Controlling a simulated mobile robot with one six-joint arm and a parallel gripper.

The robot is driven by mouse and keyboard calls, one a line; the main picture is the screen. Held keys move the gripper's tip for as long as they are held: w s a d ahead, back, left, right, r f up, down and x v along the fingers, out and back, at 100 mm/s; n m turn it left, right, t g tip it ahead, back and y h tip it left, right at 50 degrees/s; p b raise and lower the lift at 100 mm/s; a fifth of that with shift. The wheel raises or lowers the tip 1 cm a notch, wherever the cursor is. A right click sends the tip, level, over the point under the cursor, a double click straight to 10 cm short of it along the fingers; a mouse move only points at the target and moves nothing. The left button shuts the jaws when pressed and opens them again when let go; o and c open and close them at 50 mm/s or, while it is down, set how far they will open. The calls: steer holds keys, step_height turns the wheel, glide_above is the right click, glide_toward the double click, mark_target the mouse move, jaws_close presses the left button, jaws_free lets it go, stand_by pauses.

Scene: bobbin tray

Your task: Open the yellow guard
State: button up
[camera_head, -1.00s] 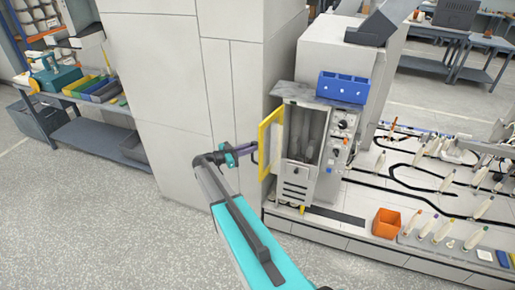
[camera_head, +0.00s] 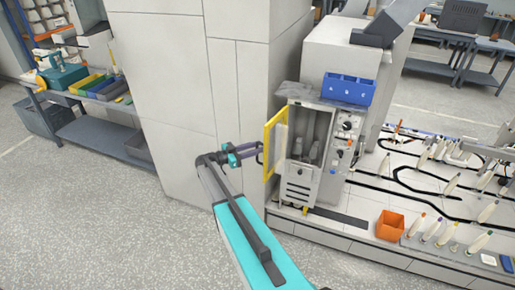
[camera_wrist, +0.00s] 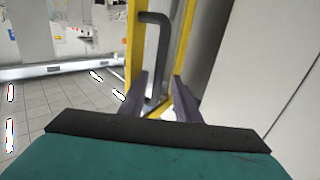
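The yellow guard (camera_head: 268,150) is a yellow-framed door on the left side of the machine's opening. It stands swung out, and the compartment (camera_head: 308,135) with grey upright shapes inside shows. My gripper (camera_head: 258,153) is at the outer side of the guard, by its handle. In the wrist view, the dark bar handle (camera_wrist: 151,50) runs down the yellow frame (camera_wrist: 180,50). My gripper (camera_wrist: 158,88) has its fingers apart, with the lower part of the handle between them in the picture. I see no clear contact with either finger.
A large pale cabinet (camera_head: 165,80) stands left of the machine, close to my arm. A blue bin (camera_head: 346,89) sits on top of the machine. An orange bin (camera_head: 389,225) is at the lower right. Open floor (camera_head: 120,235) lies at the left.

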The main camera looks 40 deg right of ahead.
steer(key=b+v, duration=0.5)
steer(key=v, duration=0.8)
steer(key=shift+a, duration=0.35)
steer(key=shift+b, duration=0.3)
